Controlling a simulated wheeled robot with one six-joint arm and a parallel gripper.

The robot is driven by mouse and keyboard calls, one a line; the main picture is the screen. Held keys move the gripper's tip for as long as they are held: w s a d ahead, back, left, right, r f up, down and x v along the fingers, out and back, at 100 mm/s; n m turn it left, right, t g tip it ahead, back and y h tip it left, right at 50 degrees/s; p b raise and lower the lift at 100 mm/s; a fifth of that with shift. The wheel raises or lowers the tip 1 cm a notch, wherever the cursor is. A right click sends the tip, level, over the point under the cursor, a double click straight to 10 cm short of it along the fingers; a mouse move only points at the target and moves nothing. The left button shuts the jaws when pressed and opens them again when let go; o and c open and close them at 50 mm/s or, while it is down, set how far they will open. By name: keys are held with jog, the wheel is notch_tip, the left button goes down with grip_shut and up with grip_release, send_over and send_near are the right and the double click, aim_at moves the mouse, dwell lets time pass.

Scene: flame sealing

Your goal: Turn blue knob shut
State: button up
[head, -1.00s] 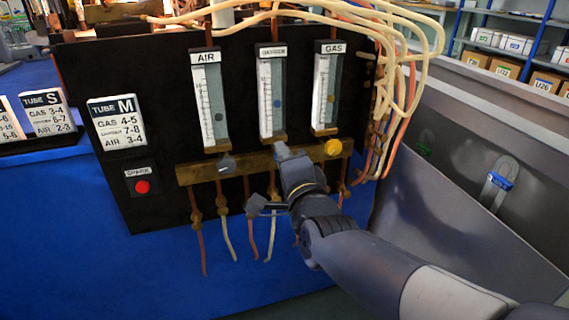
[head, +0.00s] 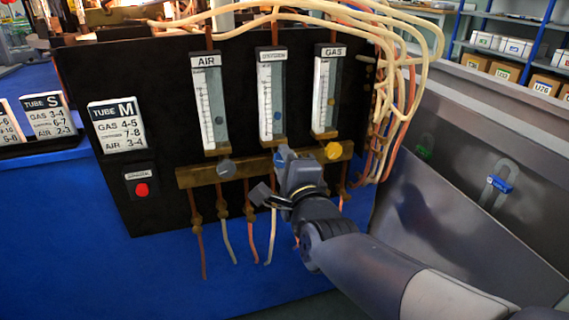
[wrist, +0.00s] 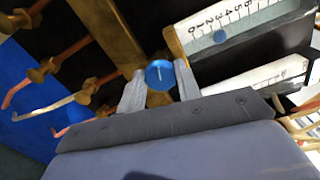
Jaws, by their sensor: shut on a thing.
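The blue knob (wrist: 160,74) is round with a white mark line. It sits on the brass bar below the middle flowmeter (head: 271,97) of the black panel. In the wrist view, my gripper (wrist: 159,84) has a finger on each side of the knob and is shut on it. In the head view, my gripper (head: 284,157) is at the bar and mostly hides the knob. The middle tube's blue float (head: 277,115) is low on its scale; it also shows in the wrist view (wrist: 220,37).
The grey knob (head: 225,168) under AIR is left of my gripper. The yellow knob (head: 333,151) under GAS is close on the right. A red button (head: 142,189) and a TUBE M card (head: 118,126) are farther left. Thin pipes hang below the brass bar (head: 200,178).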

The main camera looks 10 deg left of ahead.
jog(key=o, duration=1)
jog(key=shift+c, duration=0.2)
jog(key=p+v, duration=0.3)
jog(key=v, duration=0.7)
jog(key=shift+s, duration=0.35)
jog(key=shift+d, duration=0.15)
jog(key=b+x, duration=0.3)
jog(key=x, duration=0.8)
jog(key=shift+d, duration=0.1)
